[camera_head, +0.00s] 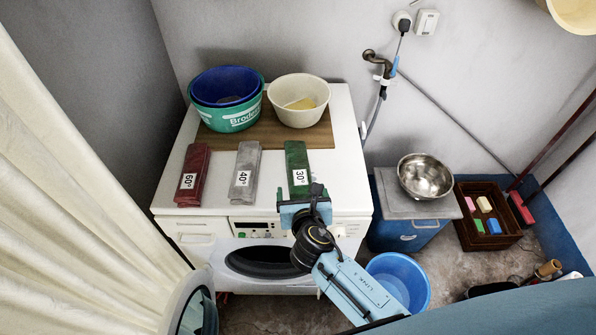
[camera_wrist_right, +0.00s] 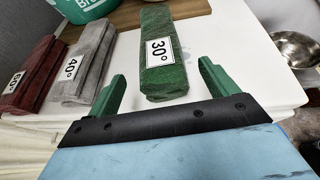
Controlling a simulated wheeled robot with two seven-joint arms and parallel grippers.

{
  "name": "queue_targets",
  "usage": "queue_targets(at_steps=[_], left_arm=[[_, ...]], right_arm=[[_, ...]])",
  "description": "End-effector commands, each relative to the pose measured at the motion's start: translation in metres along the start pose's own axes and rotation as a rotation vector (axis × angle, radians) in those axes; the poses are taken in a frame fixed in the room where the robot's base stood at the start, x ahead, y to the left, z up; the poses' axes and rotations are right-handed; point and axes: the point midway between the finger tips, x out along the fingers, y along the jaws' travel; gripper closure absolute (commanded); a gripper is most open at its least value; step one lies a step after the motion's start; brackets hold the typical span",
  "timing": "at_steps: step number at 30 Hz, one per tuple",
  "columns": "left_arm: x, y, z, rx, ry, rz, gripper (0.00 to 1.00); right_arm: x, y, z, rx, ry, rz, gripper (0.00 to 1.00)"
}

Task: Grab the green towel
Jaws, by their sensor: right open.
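The green towel (camera_head: 297,165) is folded into a long strip with a white "30°" label. It lies on top of the white washing machine (camera_head: 225,188), the rightmost of three towels. In the right wrist view the green towel (camera_wrist_right: 163,75) lies ahead, between the lines of the two green fingers. My right gripper (camera_head: 304,197) is at the machine's front edge, at the near end of the green towel. In the right wrist view my right gripper (camera_wrist_right: 162,88) is open, with nothing between its fingers. My left gripper is not in view.
A red towel (camera_head: 193,165) marked 60° and a grey towel (camera_head: 245,165) marked 40° lie to the left. A green basin (camera_head: 232,119) and a cream bowl (camera_head: 298,92) stand behind on a wooden board (camera_head: 262,135). A metal bowl (camera_head: 425,176) stands at the right.

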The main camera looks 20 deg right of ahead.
Motion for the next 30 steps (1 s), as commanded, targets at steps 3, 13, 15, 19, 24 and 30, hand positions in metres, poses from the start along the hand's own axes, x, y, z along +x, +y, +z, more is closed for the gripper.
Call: queue_targets(at_steps=[3,13,15,19,24,30], left_arm=[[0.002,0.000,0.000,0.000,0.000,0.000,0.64],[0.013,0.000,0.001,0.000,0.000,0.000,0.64],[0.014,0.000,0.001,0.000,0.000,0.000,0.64],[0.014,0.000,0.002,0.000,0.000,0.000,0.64],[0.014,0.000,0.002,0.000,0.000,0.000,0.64],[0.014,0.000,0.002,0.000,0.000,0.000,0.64]], right_arm=[[0.008,0.000,0.000,0.001,0.000,-0.001,0.15],[0.051,-0.002,-0.003,0.002,0.000,-0.001,0.15],[0.056,-0.002,-0.003,0.002,0.001,0.000,0.15],[0.060,-0.002,-0.003,0.002,0.002,0.000,0.15],[0.059,-0.002,-0.002,0.002,0.001,0.000,0.16],[0.059,-0.002,-0.002,0.002,0.001,0.000,0.42]])
